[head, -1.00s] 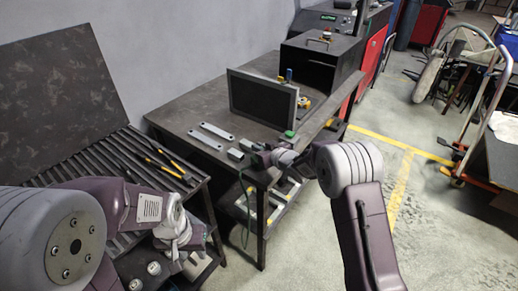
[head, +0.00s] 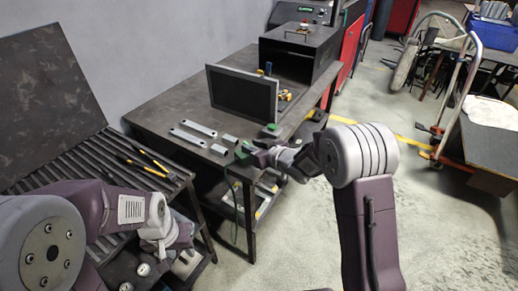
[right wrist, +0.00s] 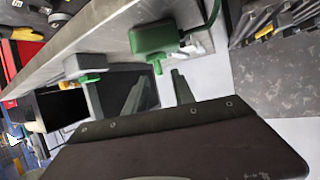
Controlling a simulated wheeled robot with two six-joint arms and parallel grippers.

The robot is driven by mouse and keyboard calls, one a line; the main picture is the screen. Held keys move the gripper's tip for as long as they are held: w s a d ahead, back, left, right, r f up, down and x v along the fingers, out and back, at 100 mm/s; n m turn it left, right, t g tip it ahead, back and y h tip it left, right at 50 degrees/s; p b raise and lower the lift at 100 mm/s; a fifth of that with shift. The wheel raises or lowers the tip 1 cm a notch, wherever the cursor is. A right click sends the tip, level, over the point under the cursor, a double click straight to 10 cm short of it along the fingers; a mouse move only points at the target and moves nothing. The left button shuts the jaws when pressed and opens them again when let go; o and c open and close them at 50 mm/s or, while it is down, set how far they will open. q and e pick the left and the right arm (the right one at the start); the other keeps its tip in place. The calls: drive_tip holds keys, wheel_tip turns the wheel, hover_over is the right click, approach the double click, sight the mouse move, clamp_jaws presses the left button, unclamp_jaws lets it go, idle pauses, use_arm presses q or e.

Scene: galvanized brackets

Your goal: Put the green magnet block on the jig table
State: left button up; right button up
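One green block (head: 243,152) is at the near corner of the dark metal table (head: 180,115), right by my right gripper (head: 258,154). It shows larger in the right wrist view (right wrist: 153,38), with a green cord close by. A second green piece (head: 272,130) lies farther back near the table's right edge. I cannot tell for sure which one is the magnet block. In the right wrist view my right gripper's fingers (right wrist: 158,92) are apart with nothing between them. My left gripper (head: 180,238) is low at the left, away from the blocks; its fingertips are hidden.
Two flat grey brackets (head: 192,132) and small grey blocks (head: 229,139) lie on the table. A black framed panel (head: 243,94) and a dark open box (head: 298,52) stand behind. A slatted rack (head: 75,165) is at the left. A cart (head: 450,110) stands at the right.

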drive_tip(key=v, duration=0.4)
drive_tip(key=shift+s+d+r, duration=0.15)
drive_tip(key=shift+s+d, duration=0.1)
drive_tip(key=s+d+f+m+g+h, duration=0.2)
drive_tip(key=s+d+f+g+h, duration=0.15)
drive_tip(key=s+d, duration=0.3)
drive_tip(key=s+d+f+m+g+h, duration=0.25)
drive_tip(key=s+d+f, duration=0.2)
drive_tip(key=s, duration=0.25)
drive_tip(key=s+f+m+g, duration=0.1)
drive_tip(key=s+g, duration=0.3)
drive_tip(key=s, duration=0.9)
drive_tip(key=shift+s+d+f+m+h, duration=0.15)
drive_tip(key=shift+d+f+m+h, duration=0.2)
drive_tip(key=shift+m+h, duration=0.1)
